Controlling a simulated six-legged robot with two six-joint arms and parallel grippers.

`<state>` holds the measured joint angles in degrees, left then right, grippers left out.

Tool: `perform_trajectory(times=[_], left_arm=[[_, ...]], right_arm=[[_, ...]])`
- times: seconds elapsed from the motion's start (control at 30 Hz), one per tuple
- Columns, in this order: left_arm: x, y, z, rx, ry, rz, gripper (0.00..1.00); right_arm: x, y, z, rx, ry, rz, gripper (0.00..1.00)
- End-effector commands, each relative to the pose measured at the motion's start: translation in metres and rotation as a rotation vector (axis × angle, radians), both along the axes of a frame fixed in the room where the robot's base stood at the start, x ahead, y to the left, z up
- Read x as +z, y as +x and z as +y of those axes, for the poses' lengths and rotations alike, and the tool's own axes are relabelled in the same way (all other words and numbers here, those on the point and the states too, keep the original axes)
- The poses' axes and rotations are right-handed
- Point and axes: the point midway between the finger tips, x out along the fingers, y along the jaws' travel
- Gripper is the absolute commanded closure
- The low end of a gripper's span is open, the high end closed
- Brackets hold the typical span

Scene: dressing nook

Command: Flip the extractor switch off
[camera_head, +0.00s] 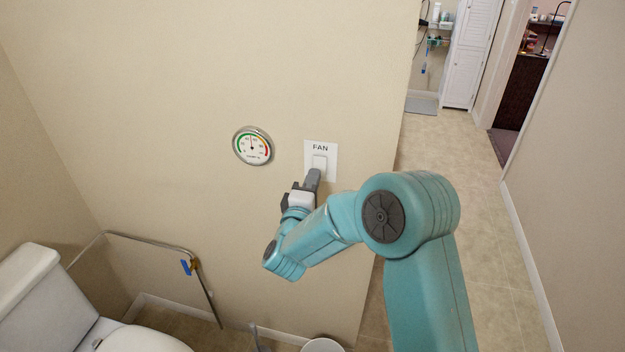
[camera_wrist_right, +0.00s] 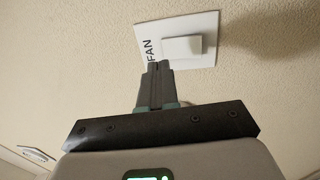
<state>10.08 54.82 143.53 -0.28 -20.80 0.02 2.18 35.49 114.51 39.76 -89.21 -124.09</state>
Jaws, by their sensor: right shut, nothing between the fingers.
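The extractor switch is a white wall plate (camera_head: 331,152) marked FAN with a white rocker (camera_head: 319,162) on it. In the right wrist view the plate (camera_wrist_right: 208,22) and its rocker (camera_wrist_right: 182,46) lie just beyond my fingertips. My right gripper (camera_head: 313,176) is shut and empty, with its tips at the lower part of the switch. In the right wrist view the shut fingers (camera_wrist_right: 158,68) overlap the plate's edge near the lettering. I cannot tell whether they touch the rocker. My left gripper is not in view.
A round gauge (camera_head: 253,146) hangs on the wall left of the switch. A toilet (camera_head: 50,300), a metal rail (camera_head: 150,241) and a white bin (camera_head: 322,345) are below. The wall ends right of the switch, where a clear hallway floor (camera_head: 455,190) opens.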

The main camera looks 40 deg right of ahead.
Motion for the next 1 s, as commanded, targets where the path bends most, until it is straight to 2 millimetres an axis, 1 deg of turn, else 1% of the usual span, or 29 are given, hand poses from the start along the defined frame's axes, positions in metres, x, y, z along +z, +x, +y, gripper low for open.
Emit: perform_trajectory(times=[0.03, 0.2, 0.4, 0.5, 0.7, 1.0], left_arm=[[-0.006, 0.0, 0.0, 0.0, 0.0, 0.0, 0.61], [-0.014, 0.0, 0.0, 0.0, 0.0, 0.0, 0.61], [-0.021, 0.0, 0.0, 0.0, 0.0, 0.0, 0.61], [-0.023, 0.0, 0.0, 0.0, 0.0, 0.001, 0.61], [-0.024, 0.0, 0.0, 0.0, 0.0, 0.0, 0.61], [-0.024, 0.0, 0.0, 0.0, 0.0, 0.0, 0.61]], right_arm=[[-0.001, -0.004, 0.006, 0.003, 0.0, 0.0, 1.0], [0.002, -0.022, 0.026, 0.004, 0.0, -0.001, 1.0], [0.006, -0.044, 0.052, 0.004, 0.0, 0.0, 1.0], [0.008, -0.052, 0.061, 0.002, 0.0, -0.001, 1.0], [0.01, -0.059, 0.068, -0.001, -0.001, 0.001, 1.0], [0.01, -0.059, 0.069, 0.0, 0.0, 0.0, 1.0]])
